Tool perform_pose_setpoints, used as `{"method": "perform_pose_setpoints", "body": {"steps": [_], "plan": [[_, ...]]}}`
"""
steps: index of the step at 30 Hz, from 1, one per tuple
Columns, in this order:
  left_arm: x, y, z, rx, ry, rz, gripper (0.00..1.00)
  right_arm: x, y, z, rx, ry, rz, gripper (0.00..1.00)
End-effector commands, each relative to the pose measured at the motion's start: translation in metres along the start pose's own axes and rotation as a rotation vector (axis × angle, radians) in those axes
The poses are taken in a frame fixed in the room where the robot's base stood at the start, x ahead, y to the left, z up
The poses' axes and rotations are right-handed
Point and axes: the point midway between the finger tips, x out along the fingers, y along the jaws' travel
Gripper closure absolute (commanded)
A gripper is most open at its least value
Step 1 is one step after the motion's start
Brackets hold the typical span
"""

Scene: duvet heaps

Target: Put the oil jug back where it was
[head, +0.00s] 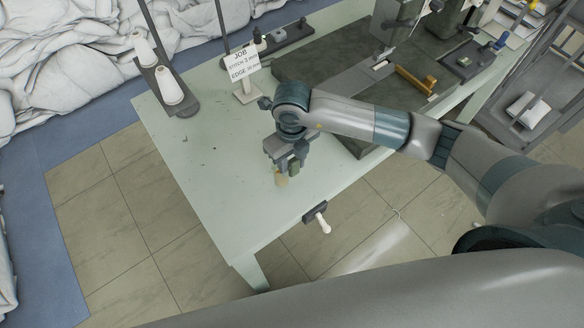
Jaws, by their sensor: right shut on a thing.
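My right gripper (287,168) points down over the near part of the pale green table (215,180). It is shut on a small tan thing, which I take to be the oil jug (281,179); only its lower part shows below the fingers. The rest of it is hidden by the gripper. I cannot tell whether its bottom touches the table top. My left gripper is not in view.
A job sign (243,68) and a stand with white thread cones (170,86) stand toward the back left. A sewing machine (400,20) sits on a dark raised plate (325,60). White duvet heaps (60,60) lie beyond. The table's left part is mostly clear.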

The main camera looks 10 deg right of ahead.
Motion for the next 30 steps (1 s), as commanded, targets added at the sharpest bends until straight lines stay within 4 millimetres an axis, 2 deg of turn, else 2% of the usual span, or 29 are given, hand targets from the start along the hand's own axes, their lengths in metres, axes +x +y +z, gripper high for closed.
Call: {"method": "perform_pose_setpoints", "body": {"steps": [9,21,30], "plan": [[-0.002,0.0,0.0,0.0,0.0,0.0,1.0,0.002,0.0,0.0,0.0,0.0,0.0,0.97],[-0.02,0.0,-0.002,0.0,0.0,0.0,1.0,0.038,0.0,0.0,0.001,0.0,0.001,0.97],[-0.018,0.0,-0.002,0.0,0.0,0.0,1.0,0.041,0.0,0.001,0.0,-0.001,0.001,0.97]]}}
